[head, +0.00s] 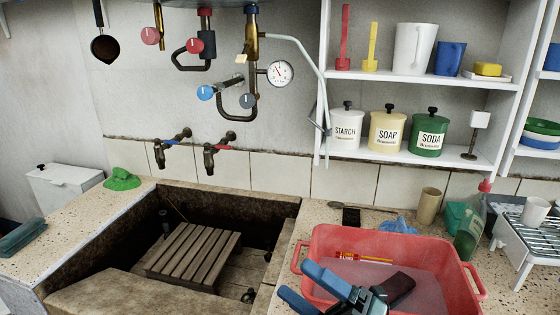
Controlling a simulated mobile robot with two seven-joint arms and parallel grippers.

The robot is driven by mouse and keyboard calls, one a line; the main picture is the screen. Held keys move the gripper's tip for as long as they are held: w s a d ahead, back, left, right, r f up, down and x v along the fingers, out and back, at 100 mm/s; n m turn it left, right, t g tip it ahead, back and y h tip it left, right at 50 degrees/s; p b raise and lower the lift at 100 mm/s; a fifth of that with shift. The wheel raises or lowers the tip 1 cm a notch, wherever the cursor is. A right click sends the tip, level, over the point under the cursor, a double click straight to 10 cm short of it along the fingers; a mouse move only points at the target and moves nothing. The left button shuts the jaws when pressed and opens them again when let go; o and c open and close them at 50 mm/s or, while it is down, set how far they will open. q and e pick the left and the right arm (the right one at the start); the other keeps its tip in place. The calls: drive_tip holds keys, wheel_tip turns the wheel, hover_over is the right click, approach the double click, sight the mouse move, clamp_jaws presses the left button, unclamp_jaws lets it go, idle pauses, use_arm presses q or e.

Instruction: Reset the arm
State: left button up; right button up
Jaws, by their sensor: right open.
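My right gripper (297,279) is at the bottom of the head view, over the left front part of a red tub (470,290). Its two blue fingers point left and stand apart, with nothing seen between them. The dark wrist part behind them hides some of the tub. I cannot tell whether the fingers touch the tub's rim. My left gripper is out of view.
A red and yellow stick (360,258) lies in the tub. A green bottle (471,228), a tan cup (428,206) and a white rack (522,262) stand close by. Left is the stone trough with a wooden slatted grate (195,252). Taps and shelves are above.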

drive_tip(key=d+f+m+t+h, duration=0.35)
drive_tip(key=f+m+h, duration=0.4)
drive_tip(key=m, duration=0.35)
drive_tip(key=d+f+m+t+h, duration=0.35)
drive_tip(key=f+m+h, duration=0.35)
drive_tip(key=f+m, duration=0.3)
drive_tip(key=s+d+f+m+g+h, duration=0.3)
drive_tip(key=s+f+m+g, duration=0.3)
drive_tip(key=s+f+m, duration=0.2)
wheel_tip(320, 180, down, 3)
drive_tip(key=shift+s+d+f+g, duration=0.1)
drive_tip(key=shift+s+d+g, duration=0.25)
drive_tip(key=shift+s, duration=0.75)
drive_tip(key=shift+a, duration=0.1)
